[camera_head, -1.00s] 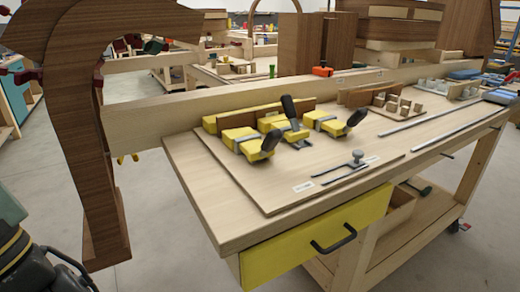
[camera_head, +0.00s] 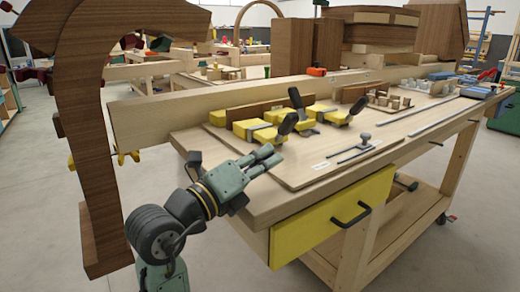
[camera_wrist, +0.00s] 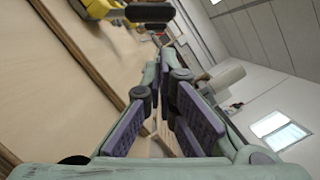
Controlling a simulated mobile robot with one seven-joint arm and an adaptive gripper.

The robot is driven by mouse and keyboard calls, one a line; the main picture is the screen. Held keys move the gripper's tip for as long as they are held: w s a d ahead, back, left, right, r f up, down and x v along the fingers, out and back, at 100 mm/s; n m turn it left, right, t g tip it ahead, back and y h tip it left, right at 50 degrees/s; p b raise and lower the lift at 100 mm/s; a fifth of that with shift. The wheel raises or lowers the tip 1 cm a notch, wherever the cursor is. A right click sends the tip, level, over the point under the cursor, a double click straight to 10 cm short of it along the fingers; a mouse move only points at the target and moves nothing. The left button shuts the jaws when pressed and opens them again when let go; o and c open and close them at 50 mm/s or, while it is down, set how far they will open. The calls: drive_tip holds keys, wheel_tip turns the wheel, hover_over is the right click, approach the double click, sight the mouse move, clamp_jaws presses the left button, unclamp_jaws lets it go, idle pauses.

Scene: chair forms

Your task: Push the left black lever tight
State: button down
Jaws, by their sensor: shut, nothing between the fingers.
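Three yellow clamps with black levers stand on the board at the back of the workbench. The left black lever (camera_head: 287,123) lies low, slanting from its yellow clamp (camera_head: 247,128). The middle lever (camera_head: 296,98) stands nearly upright, and the right lever (camera_head: 357,106) lies low. My gripper (camera_head: 272,156) is shut and empty, in front of and a little below the left lever in the picture, apart from it. In the wrist view my gripper (camera_wrist: 168,72) points along the board's edge. A black lever (camera_wrist: 150,12) and part of a yellow clamp (camera_wrist: 97,8) show at the top.
A long wooden beam (camera_head: 150,110) runs behind the clamps. A metal toggle fixture (camera_head: 364,138) lies right of my gripper. A yellow drawer (camera_head: 310,232) is below the bench top (camera_head: 232,190). A tall curved wooden form (camera_head: 95,160) stands at the left.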

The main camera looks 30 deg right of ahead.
sight(285, 129)
drive_tip(key=p+x, duration=0.3)
drive_tip(key=x, duration=0.6)
drive_tip(key=shift+r, duration=0.1)
drive_tip(key=shift+w, duration=0.1)
